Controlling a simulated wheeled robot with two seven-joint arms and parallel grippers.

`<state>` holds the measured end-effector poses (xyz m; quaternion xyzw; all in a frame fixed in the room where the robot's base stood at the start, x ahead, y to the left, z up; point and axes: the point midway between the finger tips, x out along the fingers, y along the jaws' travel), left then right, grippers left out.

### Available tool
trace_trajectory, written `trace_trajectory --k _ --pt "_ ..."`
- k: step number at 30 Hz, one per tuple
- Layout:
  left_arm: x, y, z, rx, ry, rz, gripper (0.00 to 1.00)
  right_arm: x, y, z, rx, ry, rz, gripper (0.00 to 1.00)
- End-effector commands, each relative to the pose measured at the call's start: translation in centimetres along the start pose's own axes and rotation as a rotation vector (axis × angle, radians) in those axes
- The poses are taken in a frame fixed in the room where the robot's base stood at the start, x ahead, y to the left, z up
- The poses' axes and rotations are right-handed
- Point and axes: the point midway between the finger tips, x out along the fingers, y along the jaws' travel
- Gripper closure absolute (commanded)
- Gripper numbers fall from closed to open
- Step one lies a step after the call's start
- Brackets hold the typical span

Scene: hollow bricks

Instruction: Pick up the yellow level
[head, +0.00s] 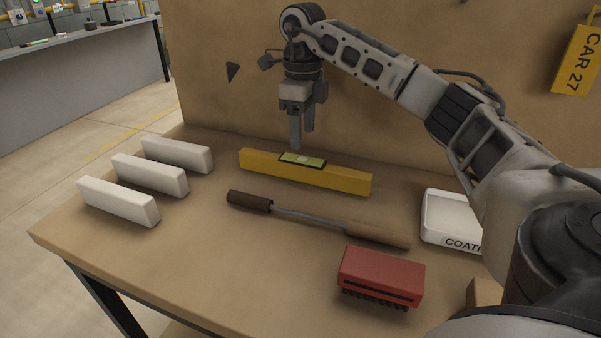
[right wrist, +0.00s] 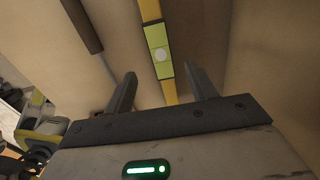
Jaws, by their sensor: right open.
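The yellow level (head: 340,180) lies on the table near the back panel, with a yellow-green window at its middle. My right gripper (head: 302,138) points down just above and behind the level, near that window, with its fingers apart and nothing between them. In the right wrist view the level (right wrist: 150,10) runs up and down the picture, and its far end passes between the open fingers of my right gripper (right wrist: 158,88) from this angle. I cannot tell the exact gap between fingertips and level. My left gripper is not in view.
A long tool with a dark handle (head: 375,234) lies in front of the level. White blocks (head: 150,173) are at the left. A red brush block (head: 381,277) and a white tray (head: 436,238) are at the right. A tan panel (head: 220,75) stands behind.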

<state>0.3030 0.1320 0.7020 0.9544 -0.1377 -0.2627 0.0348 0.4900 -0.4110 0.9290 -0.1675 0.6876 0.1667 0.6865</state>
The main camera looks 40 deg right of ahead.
Motion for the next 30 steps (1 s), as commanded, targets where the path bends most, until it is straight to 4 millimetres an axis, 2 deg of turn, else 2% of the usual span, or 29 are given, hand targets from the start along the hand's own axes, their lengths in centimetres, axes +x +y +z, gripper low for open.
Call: trace_trajectory --k 1,3,11,18,22,28,29,30 --pt "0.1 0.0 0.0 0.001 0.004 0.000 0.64 1.2 0.0 -0.1 0.000 0.004 0.001 0.44" --pt "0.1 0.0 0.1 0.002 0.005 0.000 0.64 2.1 0.0 0.0 0.000 0.001 0.001 0.44" --pt "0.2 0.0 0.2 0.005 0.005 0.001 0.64 4.0 0.0 0.0 -0.001 0.001 0.001 0.44" --pt "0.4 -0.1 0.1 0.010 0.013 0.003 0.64 7.6 -0.1 -0.1 -0.001 0.000 0.002 0.44" --pt "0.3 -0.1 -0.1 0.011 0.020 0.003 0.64 8.4 -0.1 -0.1 -0.001 -0.002 0.001 0.44" --pt "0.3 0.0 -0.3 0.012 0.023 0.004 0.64 8.5 -0.1 -0.1 -0.001 -0.003 0.001 0.44" --pt "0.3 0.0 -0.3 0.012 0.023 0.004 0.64 8.5 -0.1 -0.1 -0.001 -0.003 0.001 0.46" --pt "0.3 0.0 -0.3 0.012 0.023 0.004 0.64 8.5 -0.1 -0.1 -0.001 -0.003 0.001 0.58"
